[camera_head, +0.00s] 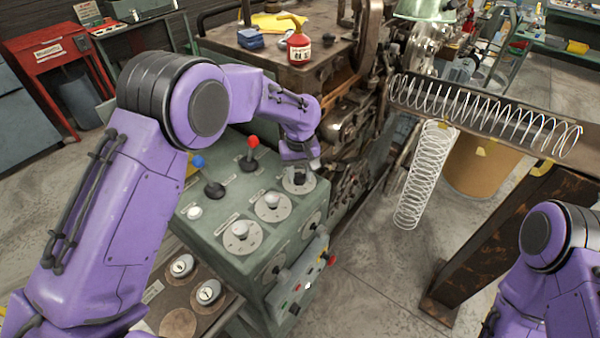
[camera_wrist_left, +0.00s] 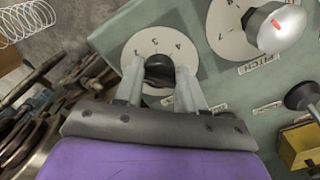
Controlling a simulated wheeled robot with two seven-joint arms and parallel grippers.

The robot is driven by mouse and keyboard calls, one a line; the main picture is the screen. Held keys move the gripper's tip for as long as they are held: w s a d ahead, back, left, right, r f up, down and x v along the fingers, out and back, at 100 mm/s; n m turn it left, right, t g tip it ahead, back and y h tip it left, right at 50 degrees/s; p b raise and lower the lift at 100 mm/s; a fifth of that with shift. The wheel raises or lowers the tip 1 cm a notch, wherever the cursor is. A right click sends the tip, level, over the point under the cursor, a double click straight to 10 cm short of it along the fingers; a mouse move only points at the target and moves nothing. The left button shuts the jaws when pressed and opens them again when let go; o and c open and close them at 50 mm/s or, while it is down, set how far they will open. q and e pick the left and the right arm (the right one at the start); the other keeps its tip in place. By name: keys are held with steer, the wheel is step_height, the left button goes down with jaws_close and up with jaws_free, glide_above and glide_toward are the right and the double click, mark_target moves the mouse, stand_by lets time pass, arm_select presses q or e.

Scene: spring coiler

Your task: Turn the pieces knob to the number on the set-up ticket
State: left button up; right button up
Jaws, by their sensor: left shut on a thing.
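My left gripper (camera_head: 299,168) is shut on a dark round knob at the far corner of the green control box (camera_head: 225,262). In the left wrist view the two fingers of the left gripper (camera_wrist_left: 159,88) stand on either side of the dark knob (camera_wrist_left: 159,68). Its pale dial (camera_wrist_left: 140,50) carries digits, only partly legible, and the fingers cover part of it. I cannot read this knob's own label or make out its pointer. I cannot identify a set-up ticket in either view. My right arm shows at lower right, but its gripper is out of view.
Beside the held knob is a silver knob (camera_wrist_left: 278,24) with a red mark, near a "PITCH" label. A red-topped lever (camera_head: 253,142) and a blue-topped lever (camera_head: 198,161) stand close to my left arm. Springs (camera_head: 425,175) hang at right.

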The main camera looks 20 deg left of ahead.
arm_select(q)
steer(key=m, duration=0.5)
steer(key=shift+a+f+m, duration=0.1)
steer(key=shift+m, duration=0.2)
steer(key=m, duration=1.1)
steer(key=shift+m, duration=0.4)
steer(key=shift+f+m, duration=0.2)
steer(key=shift+m, duration=2.7)
steer(key=o, duration=1.1)
steer(key=shift+c, duration=0.2)
steer(key=shift+w, duration=0.1)
steer(key=shift+r, duration=0.1)
